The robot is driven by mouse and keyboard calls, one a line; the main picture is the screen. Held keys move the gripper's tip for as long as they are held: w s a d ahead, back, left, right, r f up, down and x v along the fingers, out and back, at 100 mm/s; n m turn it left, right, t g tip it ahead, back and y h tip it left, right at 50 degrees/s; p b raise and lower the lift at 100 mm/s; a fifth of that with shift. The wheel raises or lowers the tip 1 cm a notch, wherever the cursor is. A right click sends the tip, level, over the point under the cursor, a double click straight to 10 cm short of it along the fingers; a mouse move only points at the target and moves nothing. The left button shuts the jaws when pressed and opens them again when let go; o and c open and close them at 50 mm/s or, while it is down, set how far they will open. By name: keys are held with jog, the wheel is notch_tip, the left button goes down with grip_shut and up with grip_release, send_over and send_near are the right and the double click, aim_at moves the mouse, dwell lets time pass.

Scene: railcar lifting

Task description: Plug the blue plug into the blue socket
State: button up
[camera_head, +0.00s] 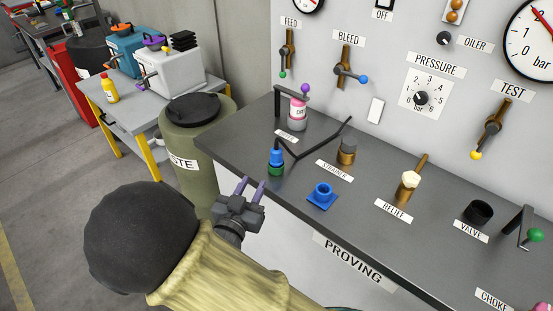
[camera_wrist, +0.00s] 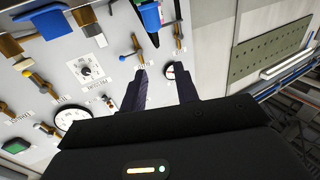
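The blue plug (camera_head: 276,157) stands upright near the bench's front left edge, blue on top with a green lower part. A black bent rod is beside it. The blue socket (camera_head: 322,194), a round opening on a square blue base, sits on the bench to its right, by the front edge. My gripper (camera_head: 250,187) is open and empty, in front of and left of the plug, apart from it. In the wrist view, my gripper's two fingers (camera_wrist: 160,70) are spread. A blue object, probably the plug (camera_wrist: 150,16), shows at the top, and another, probably the socket (camera_wrist: 46,22), at upper left.
The dark bench (camera_head: 375,230) also carries a pink-labelled bottle (camera_head: 297,112), a brass strainer (camera_head: 347,152), a relief valve (camera_head: 408,186) and a black cup (camera_head: 479,212). A green waste bin (camera_head: 196,140) stands left of the bench. The panel behind holds levers and gauges.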

jog(key=p, duration=0.2)
send_near(275, 146)
jog(key=w, duration=0.4)
jog(key=shift+w+d+r, duration=0.2)
jog(key=shift+w+d, duration=0.35)
jog(key=shift+w, duration=0.1)
jog(key=shift+d+p+x, duration=0.15)
jog(key=shift+p+x, duration=0.2)
jog(key=shift+x, duration=0.95)
jog(key=shift+d+p+x, duration=0.1)
jog(key=shift+p+x, duration=0.25)
jog(key=shift+x, duration=1)
jog(key=shift+s+f, duration=0.15)
jog(key=shift+f, duration=0.05)
grip_shut()
